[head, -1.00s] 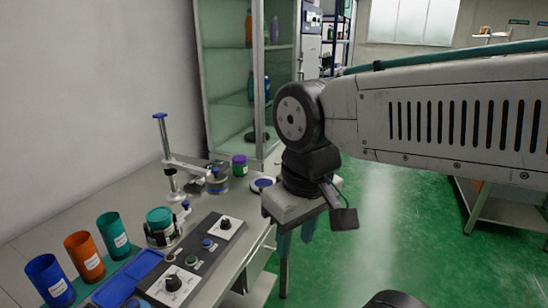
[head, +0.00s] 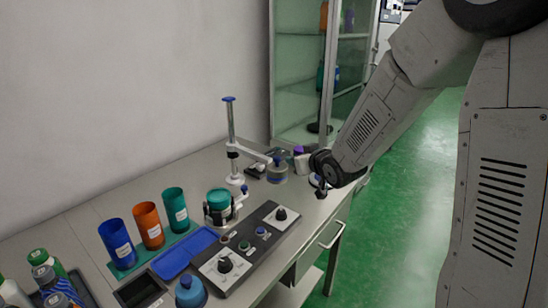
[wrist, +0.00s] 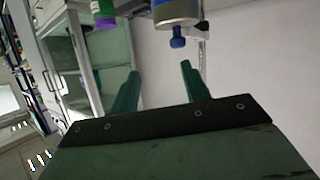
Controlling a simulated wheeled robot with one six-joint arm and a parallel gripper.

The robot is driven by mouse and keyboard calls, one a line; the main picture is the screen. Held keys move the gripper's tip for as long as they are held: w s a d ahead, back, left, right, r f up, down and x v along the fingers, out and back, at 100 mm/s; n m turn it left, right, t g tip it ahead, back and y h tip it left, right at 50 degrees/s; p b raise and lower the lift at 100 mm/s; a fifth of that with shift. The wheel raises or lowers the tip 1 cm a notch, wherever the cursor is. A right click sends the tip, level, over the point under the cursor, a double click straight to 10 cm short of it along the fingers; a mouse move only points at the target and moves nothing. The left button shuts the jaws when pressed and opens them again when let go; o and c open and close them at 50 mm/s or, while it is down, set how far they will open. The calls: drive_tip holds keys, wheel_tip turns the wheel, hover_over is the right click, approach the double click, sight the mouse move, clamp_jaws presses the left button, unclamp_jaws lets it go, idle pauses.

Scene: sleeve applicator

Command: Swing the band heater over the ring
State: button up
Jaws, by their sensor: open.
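The band heater (head: 277,173) is a grey metal cylinder with a blue band, at the end of a pale swing arm (head: 252,153) on an upright post (head: 231,135). It hangs to the right of the post, away from the teal-topped round fixture (head: 219,199), which appears to hold the ring; the ring itself is hard to make out. In the wrist view the heater (wrist: 176,12) and its blue knob (wrist: 178,38) show beyond my gripper (wrist: 160,80). My gripper is open and empty, its two green fingers apart, with the knob ahead between their lines and not touched.
A purple-capped container (head: 300,160) stands right of the heater. A control panel (head: 245,248) lies along the bench front. Blue (head: 118,243), orange (head: 149,226) and teal (head: 175,210) cups stand left. A glass cabinet (head: 300,75) stands behind.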

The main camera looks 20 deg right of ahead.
sight(275, 157)
drive_tip(key=w+f+t+y, duration=0.1)
drive_tip(key=w+a+f+t+y, duration=0.1)
drive_tip(key=f, duration=0.1)
drive_tip(key=w+a+f+n+t+y, duration=0.1)
drive_tip(key=y, duration=0.1)
drive_tip(key=shift+w+a+f, duration=0.2)
drive_tip(key=shift+w+a, duration=0.05)
drive_tip(key=x, duration=0.7)
drive_tip(key=shift+w+a+r, duration=0.2)
drive_tip(key=shift+w, duration=0.1)
drive_tip(key=shift+c, duration=0.3)
clamp_jaws()
